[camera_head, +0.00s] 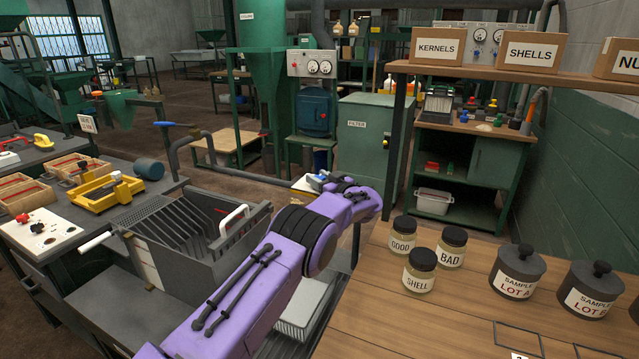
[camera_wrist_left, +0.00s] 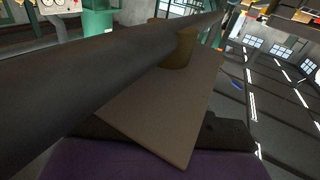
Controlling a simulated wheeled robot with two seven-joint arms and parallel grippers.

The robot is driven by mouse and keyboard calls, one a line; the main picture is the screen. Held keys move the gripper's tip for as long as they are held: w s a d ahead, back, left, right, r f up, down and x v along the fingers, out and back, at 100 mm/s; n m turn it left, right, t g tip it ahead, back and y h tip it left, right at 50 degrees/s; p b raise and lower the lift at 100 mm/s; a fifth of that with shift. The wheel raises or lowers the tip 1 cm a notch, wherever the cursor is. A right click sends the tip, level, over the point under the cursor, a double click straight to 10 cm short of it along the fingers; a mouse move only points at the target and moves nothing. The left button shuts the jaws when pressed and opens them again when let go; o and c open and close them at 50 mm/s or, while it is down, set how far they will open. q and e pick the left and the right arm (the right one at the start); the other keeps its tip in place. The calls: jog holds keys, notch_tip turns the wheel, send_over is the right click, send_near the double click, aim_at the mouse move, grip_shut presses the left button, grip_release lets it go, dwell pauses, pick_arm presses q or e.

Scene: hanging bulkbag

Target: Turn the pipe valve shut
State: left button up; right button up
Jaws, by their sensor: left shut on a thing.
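A grey pipe (camera_head: 240,171) runs behind the slotted bin, with a blue-handled lever (camera_head: 172,124) at its upper left end. The lever looks like a valve handle. My left arm reaches in purple from the bottom, and its gripper (camera_head: 320,180) is at the far end, to the right of the lever and largely hidden by my wrist. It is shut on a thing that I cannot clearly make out. In the left wrist view a thick dark bar (camera_wrist_left: 90,85) crosses close to the camera, over a grey-brown plate (camera_wrist_left: 175,110). My right gripper is not in view.
A slotted grey bin (camera_head: 190,255) with a white handle stands left of my arm. A wooden table (camera_head: 385,325) with several jars lies at the right. A green filter cabinet (camera_head: 365,150) stands behind my wrist.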

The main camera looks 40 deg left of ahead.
pick_arm(q)
jog(key=shift+r, duration=0.1)
jog(key=o, duration=1)
jog(key=shift+c, duration=0.2)
jog(key=s+d+b, duration=0.1)
jog(key=s+d, duration=0.1)
jog(key=d, duration=0.8)
jog(key=shift+d+b, duration=0.15)
jog(key=shift+b, duration=0.15)
